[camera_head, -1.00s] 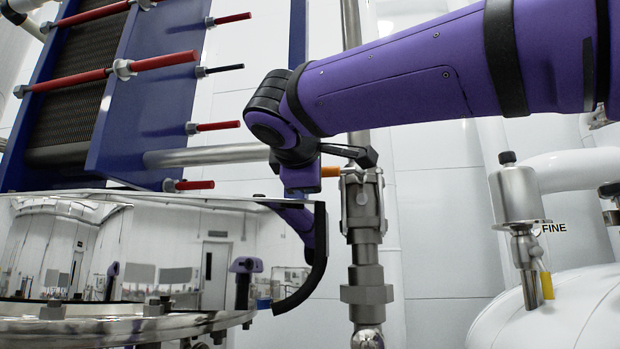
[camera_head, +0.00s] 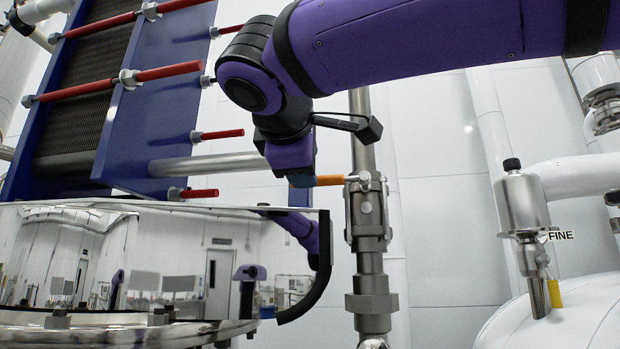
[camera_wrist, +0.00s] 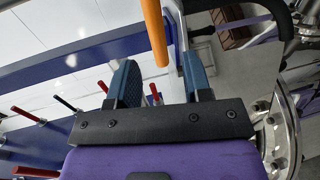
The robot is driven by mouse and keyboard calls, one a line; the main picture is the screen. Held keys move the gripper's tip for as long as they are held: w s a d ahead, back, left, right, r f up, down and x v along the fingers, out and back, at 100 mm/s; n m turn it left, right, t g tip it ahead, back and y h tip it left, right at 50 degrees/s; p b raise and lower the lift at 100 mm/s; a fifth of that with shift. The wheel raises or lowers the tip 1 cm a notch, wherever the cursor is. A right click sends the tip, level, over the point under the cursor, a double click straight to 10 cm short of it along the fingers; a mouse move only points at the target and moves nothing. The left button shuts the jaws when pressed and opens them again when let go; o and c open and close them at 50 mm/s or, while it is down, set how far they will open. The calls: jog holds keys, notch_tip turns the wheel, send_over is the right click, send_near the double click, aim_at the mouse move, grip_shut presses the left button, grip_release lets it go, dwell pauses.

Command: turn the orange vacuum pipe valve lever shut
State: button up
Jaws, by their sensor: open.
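The orange lever (camera_head: 330,180) sticks out to the left, roughly level, from the steel valve body (camera_head: 367,210) on an upright pipe in the head view. My gripper (camera_head: 300,181) is at the lever's free left end, its fingers mostly hidden behind my wrist. In the wrist view the orange lever (camera_wrist: 154,32) comes down from the top edge. Its end shows between the two blue finger pads of my gripper (camera_wrist: 161,78), which are apart. I cannot tell whether the lever touches a pad.
A mirror-like tank (camera_head: 130,260) with a black-edged rim stands below and left of my gripper. A blue plate unit (camera_head: 150,100) with red rods (camera_head: 170,70) is behind it. A white tank (camera_head: 565,318) with a steel fitting (camera_head: 522,205) is at the right.

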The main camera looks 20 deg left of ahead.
jog(key=shift+v, duration=1.3)
jog(key=w+d+f+m+g+h, duration=0.25)
jog(key=d+f, duration=0.35)
jog(key=d, duration=0.5)
jog(key=w+d+f+m+g+h, duration=0.15)
jog(key=w+d+f+m, duration=0.35)
jog(key=d, duration=0.6)
jog(key=d+f+m+g+h, duration=0.1)
jog(key=d+f+m+g, duration=0.1)
jog(key=d+f, duration=0.7)
jog(key=s+d+f+m+g, duration=0.2)
jog(key=s+d+f+m, duration=0.3)
jog(key=s+d+f, duration=0.2)
jog(key=s+d+f+m+g+y, duration=0.1)
jog(key=s+d+f+m, duration=0.5)
jog(key=d+f, duration=0.6)
jog(key=shift+s+d+f+g, duration=0.35)
jog(key=shift+s+d+g, duration=0.05)
jog(key=shift+s+g, duration=0.25)
